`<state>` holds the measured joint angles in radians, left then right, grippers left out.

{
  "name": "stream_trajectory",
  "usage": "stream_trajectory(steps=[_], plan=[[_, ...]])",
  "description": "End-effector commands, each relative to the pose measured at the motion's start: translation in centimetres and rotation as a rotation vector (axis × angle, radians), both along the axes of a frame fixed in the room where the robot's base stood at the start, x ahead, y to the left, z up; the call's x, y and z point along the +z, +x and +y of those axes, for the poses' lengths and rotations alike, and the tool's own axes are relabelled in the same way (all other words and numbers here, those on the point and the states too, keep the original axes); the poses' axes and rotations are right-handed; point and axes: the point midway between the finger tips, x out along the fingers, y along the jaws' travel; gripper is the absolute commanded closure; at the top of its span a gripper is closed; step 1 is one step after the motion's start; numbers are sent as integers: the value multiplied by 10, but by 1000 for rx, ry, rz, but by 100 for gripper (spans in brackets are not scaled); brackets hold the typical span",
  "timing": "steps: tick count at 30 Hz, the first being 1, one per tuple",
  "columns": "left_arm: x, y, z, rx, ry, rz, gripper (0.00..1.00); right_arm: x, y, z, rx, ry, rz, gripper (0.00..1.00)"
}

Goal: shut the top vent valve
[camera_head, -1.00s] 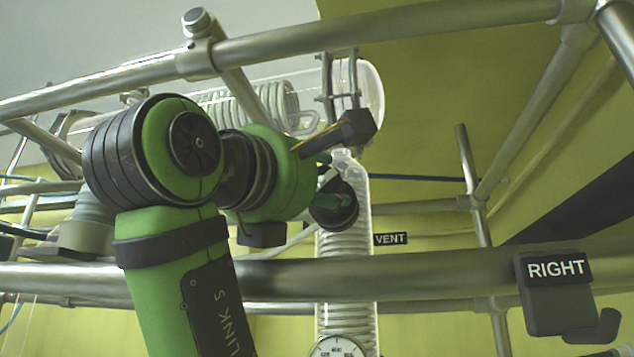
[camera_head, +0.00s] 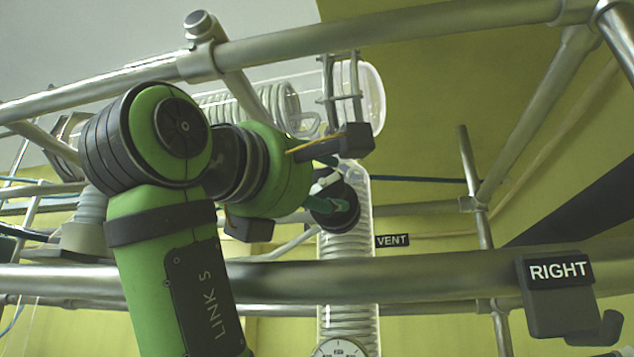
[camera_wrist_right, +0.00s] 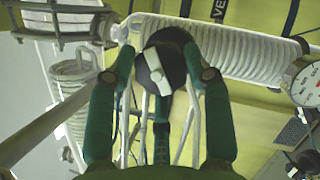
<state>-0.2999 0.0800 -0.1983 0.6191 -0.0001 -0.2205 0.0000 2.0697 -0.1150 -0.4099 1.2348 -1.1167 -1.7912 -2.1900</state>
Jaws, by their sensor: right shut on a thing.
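The top vent valve (camera_head: 345,200) is a round black body on the upright glass coil column, left of the VENT label (camera_head: 392,240). In the right wrist view the black valve (camera_wrist_right: 174,45) carries a pale bar handle (camera_wrist_right: 157,72), lying at a slant. My right gripper (camera_wrist_right: 160,62) has green fingers on either side of the handle and is shut on it. In the head view its fingers (camera_head: 322,204) reach the valve, partly hidden by my wrist. I cannot tell the valve's exact setting. My left gripper is not in view.
A thick metal rail (camera_head: 430,272) crosses in front of the column, and another (camera_head: 390,28) runs above. A horizontal glass coil condenser (camera_head: 270,100) lies behind my arm. A dial gauge (camera_head: 338,348) is low on the column. A RIGHT sign (camera_head: 560,271) hangs on the rail.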

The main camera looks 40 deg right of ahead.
Motion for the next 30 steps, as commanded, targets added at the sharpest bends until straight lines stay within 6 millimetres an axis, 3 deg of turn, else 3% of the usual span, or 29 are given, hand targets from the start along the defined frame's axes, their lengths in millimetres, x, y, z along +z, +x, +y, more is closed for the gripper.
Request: stream_trajectory(steps=[15, 30], plan=[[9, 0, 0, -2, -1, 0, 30, 0, 2, 0, 0, 232, -257, 82], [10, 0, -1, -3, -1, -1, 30, -1, 2, 0, -1, 287, -321, 82]])
